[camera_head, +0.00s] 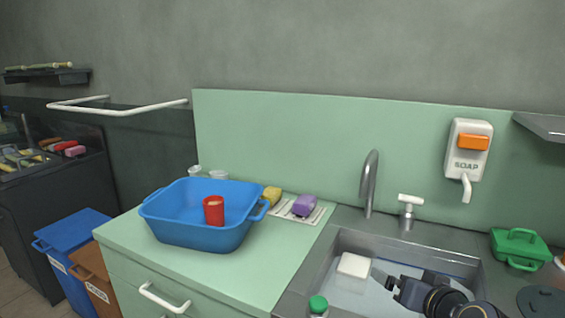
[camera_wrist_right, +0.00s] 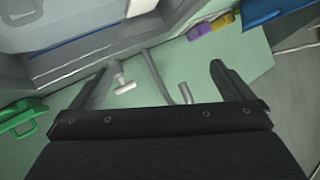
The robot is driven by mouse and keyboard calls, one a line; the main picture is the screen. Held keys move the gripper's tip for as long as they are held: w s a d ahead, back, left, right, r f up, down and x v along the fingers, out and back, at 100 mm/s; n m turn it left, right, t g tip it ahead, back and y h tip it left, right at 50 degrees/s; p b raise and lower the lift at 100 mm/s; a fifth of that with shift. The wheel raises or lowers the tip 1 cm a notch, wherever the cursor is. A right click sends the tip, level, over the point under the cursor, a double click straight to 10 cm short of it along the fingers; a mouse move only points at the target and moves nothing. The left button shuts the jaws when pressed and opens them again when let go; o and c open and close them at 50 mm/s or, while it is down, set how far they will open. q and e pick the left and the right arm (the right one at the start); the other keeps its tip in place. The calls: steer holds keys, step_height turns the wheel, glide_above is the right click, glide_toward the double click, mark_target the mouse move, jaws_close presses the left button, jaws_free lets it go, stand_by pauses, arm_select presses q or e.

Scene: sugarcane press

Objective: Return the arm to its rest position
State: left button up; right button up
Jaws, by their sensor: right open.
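My right arm comes in at the bottom right of the head view. Its gripper (camera_head: 397,286) is over the sink, beside a white block (camera_head: 354,266). In the right wrist view the two dark fingers of this gripper (camera_wrist_right: 160,80) stand wide apart with nothing held between them. The tap and the counter's green surface show beyond them. My left gripper is not in the head view.
A metal sink (camera_head: 335,240) with a curved tap (camera_head: 369,185) and a white-handled valve (camera_head: 408,212) lies around the gripper. A blue tub (camera_head: 190,236) holding a red cup (camera_head: 213,211) stands left. A green box (camera_head: 519,248) is right; a soap dispenser (camera_head: 467,150) hangs above.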

steer(key=s+a+f+n+g+y+p, duration=0.1)
steer(key=s+a+f+g, duration=0.2)
steer(key=s, duration=0.9)
steer(key=s+a+f+g+y, duration=0.1)
steer(key=s+f+g, duration=0.3)
steer(key=s, duration=0.9)
step_height(320, 180, up, 16)
steer(key=p, duration=1.5)
steer(key=shift+w+f, duration=0.25)
steer(key=shift+w, duration=0.15)
steer(key=shift+w, duration=0.1)
